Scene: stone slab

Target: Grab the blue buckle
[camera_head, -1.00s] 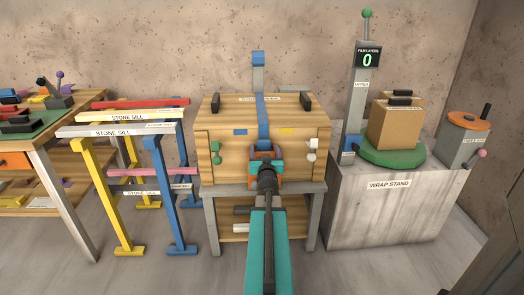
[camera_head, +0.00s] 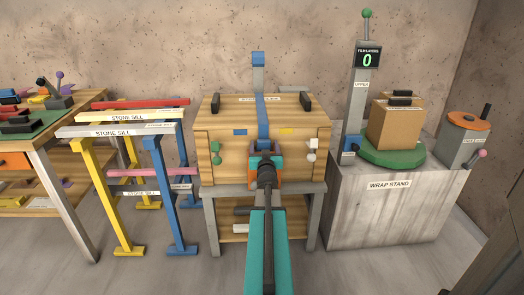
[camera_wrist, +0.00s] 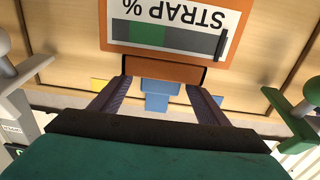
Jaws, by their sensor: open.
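A wooden crate (camera_head: 225,150) stands on a grey-legged table, with a blue strap (camera_head: 263,118) running over its lid and down its front. My gripper (camera_head: 265,154) is at the crate's front, at the strap's lower end, and hides much of what lies there. In the wrist view my gripper (camera_wrist: 157,98) is open, its two dark fingers spread either side of a blue piece (camera_wrist: 156,102), which looks like the buckle or strap end. An orange bar and the upside-down STRAP % panel (camera_wrist: 175,38) lie close by. I cannot tell whether the fingers touch anything.
White knobs (camera_head: 312,150) and green knobs (camera_head: 217,152) stick out on either side of the crate's front. The wrap stand (camera_head: 390,210) is to the right. Yellow and blue trestles (camera_head: 160,200) with stone sills stand to the left.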

